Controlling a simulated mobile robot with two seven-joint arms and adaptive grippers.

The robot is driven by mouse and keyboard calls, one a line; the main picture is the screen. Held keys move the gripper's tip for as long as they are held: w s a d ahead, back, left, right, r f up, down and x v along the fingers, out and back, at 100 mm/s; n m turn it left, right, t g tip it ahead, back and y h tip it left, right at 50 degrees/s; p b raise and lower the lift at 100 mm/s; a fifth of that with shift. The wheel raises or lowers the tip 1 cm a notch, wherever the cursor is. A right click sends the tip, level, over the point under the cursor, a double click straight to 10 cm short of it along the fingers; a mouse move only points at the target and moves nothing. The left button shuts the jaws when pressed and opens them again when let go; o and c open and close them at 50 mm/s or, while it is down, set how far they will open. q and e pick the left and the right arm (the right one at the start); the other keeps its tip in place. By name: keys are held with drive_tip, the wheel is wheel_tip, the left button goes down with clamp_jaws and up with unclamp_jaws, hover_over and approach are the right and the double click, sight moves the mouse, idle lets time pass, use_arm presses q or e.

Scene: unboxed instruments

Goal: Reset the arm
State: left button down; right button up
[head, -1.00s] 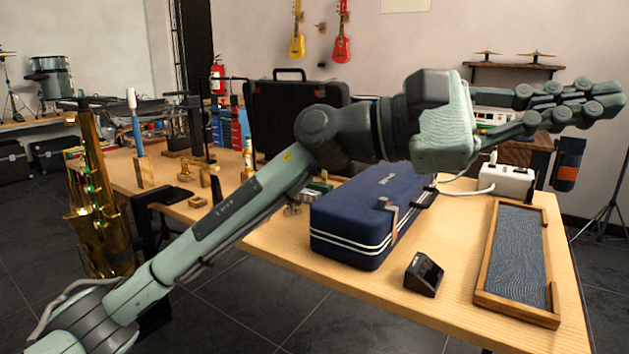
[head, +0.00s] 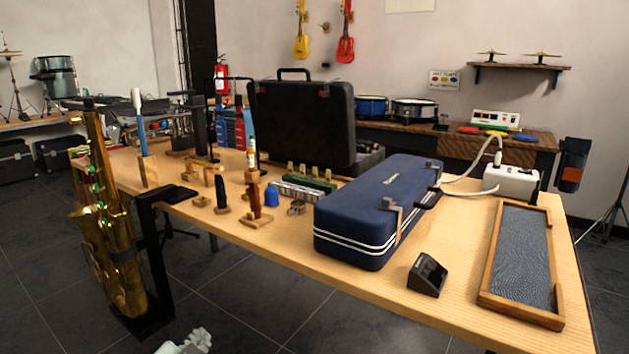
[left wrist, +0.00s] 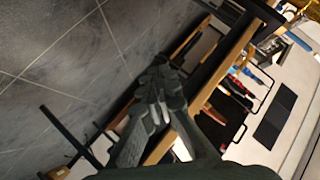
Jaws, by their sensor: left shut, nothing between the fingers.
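My left gripper (left wrist: 160,82) shows in the left wrist view with its dark fingers together and nothing between them. Behind it in that view are the tiled floor and the table's wooden edge, seen tilted. In the head view only a small pale piece of my left arm or gripper shows at the bottom edge, low in front of the table (head: 455,315) and right of the saxophone's foot. The rest of the arm is out of that view. My right gripper is not in view.
A brass saxophone (head: 105,235) stands on a black stand at the table's left. A blue case (head: 372,212), an open black case (head: 300,122), a small black device (head: 427,274) and a wood-framed tray (head: 563,305) are on the table. The floor in front is clear.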

use_arm(q)
drive_tip(key=s+a+f+n+g, duration=0.4)
drive_tip(key=s+f, duration=0.3)
drive_tip(key=s, duration=0.5)
drive_tip(key=s+a+f+n+g, duration=0.3)
drive_tip(key=s+f+g, duration=0.3)
drive_tip(key=s, duration=0.6)
drive_tip(key=d+p+x, duration=0.1)
drive_tip(key=p+x, duration=0.3)
drive_tip(key=x, duration=0.7)
drive_tip(key=shift+d+m, duration=0.2)
drive_tip(key=shift+m, duration=0.1)
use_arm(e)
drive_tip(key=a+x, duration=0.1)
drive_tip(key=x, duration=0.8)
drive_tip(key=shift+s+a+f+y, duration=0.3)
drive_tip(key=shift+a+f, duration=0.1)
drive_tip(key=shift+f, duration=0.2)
use_arm(q)
drive_tip(key=shift+w+f, duration=0.1)
drive_tip(key=shift+w, duration=0.05)
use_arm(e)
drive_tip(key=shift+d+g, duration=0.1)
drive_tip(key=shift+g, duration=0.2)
